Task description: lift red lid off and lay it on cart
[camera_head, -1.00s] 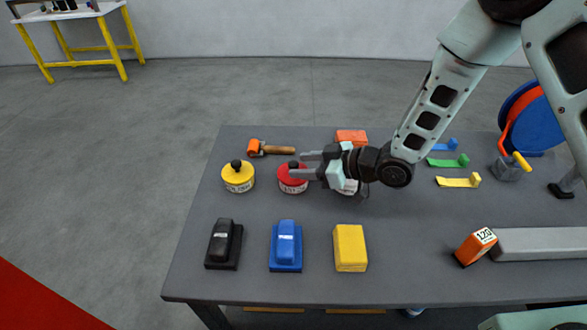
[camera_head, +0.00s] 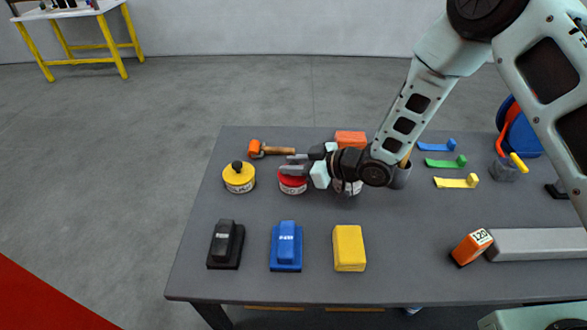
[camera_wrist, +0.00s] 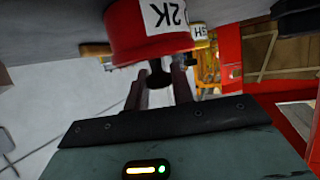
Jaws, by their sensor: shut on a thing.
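The red lid (camera_head: 293,181) sits on a pot with a white label, in the back row of the dark grey table top (camera_head: 265,211). The lid and label (camera_wrist: 165,18) also show large at the top of the wrist view. My gripper (camera_head: 291,164) reaches in from the right over the lid. In the wrist view its two fingers are shut on the lid's black knob (camera_wrist: 160,78). The lid still looks seated on its pot; a small gap cannot be told. The fingers hide part of the lid.
A yellow-lidded pot (camera_head: 239,176) stands close to the left, with an orange-headed mallet (camera_head: 268,149) behind. Another pot (camera_head: 349,188) is partly under my arm. Black, blue and yellow blocks (camera_head: 349,248) line the front. Grey table top between the rows is clear.

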